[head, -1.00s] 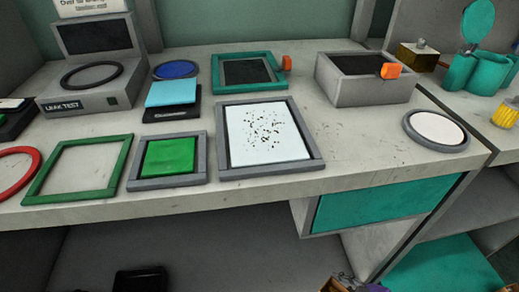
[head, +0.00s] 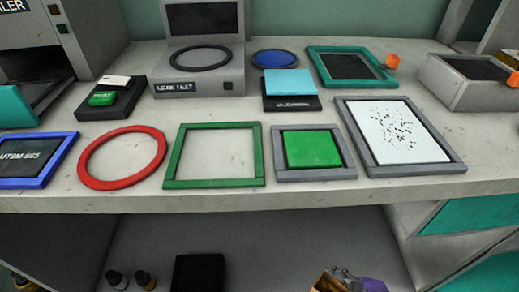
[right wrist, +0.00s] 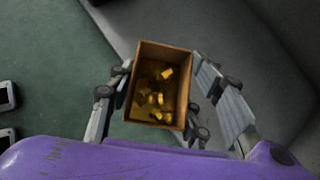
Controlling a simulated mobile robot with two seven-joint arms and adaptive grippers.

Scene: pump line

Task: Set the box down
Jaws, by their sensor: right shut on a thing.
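A small open brown box (right wrist: 143,62) with several gold-yellow pieces inside sits between the fingers of my right gripper (right wrist: 162,90) in the right wrist view. The gripper is shut on the box, one finger along each side. In the head view the box (head: 327,283) and my right gripper (head: 349,277) show only in part at the bottom edge, in front of the bench and lower in the picture than its front edge. What lies directly under the box is hidden. My left gripper is not in view.
On the bench (head: 330,197) are a red ring (head: 84,160), a green empty frame (head: 216,185), a grey frame with a green pad (head: 313,149), and a grey-framed speckled white panel (head: 402,132). The green frame encloses bare bench. A leak tester (head: 200,83) stands behind.

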